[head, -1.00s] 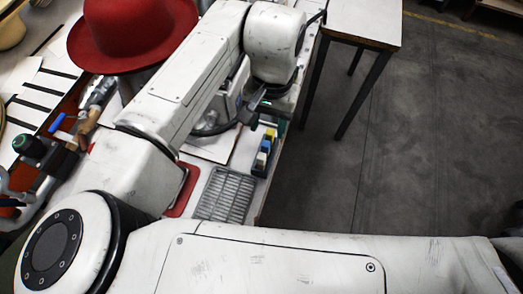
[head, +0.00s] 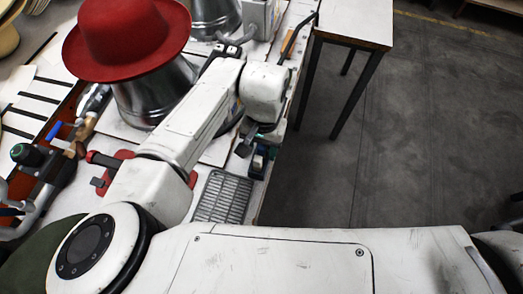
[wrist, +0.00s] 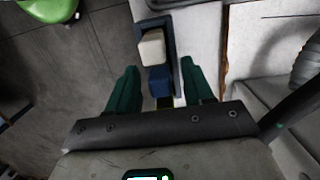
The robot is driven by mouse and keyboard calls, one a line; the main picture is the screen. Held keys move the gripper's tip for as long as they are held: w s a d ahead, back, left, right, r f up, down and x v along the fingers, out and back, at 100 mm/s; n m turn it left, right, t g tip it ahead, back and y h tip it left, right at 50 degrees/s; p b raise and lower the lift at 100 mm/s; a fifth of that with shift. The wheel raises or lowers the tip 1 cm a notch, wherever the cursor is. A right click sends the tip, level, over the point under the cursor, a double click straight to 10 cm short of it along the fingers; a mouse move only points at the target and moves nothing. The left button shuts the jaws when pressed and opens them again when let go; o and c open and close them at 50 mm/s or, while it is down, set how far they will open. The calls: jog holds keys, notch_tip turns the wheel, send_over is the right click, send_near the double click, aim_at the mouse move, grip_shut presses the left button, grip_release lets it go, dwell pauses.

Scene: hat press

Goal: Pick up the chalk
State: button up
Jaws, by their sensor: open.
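A dark blue narrow tray (wrist: 171,45) lies near the table edge and holds a row of small blocks that look like chalk. A cream-white block (wrist: 152,47) and a blue block (wrist: 158,79) show clearly in the wrist view, with a bit of yellow below them. My gripper (wrist: 163,72) is open, its two green fingers on either side of the row around the blue block. I cannot tell whether they touch anything. In the head view my gripper (head: 257,147) is over the tray (head: 259,162) and hides most of it.
A grey slotted grate (head: 224,197) lies left of the tray. A red hat (head: 125,38) sits on a metal form (head: 155,92) further left. Tools crowd the table's left side. A separate table (head: 352,22) stands at the back; open floor lies right.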

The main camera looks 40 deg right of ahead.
grip_shut()
jog(key=shift+r, duration=0.1)
dwell(0.4)
jog(key=shift+r, duration=0.6)
jog(key=s+d+r+b, duration=0.2)
jog(key=s+d+r, duration=0.6)
jog(key=s+r, duration=0.3)
jog(key=shift+d+r, duration=0.2)
jog(key=shift+r, duration=0.1)
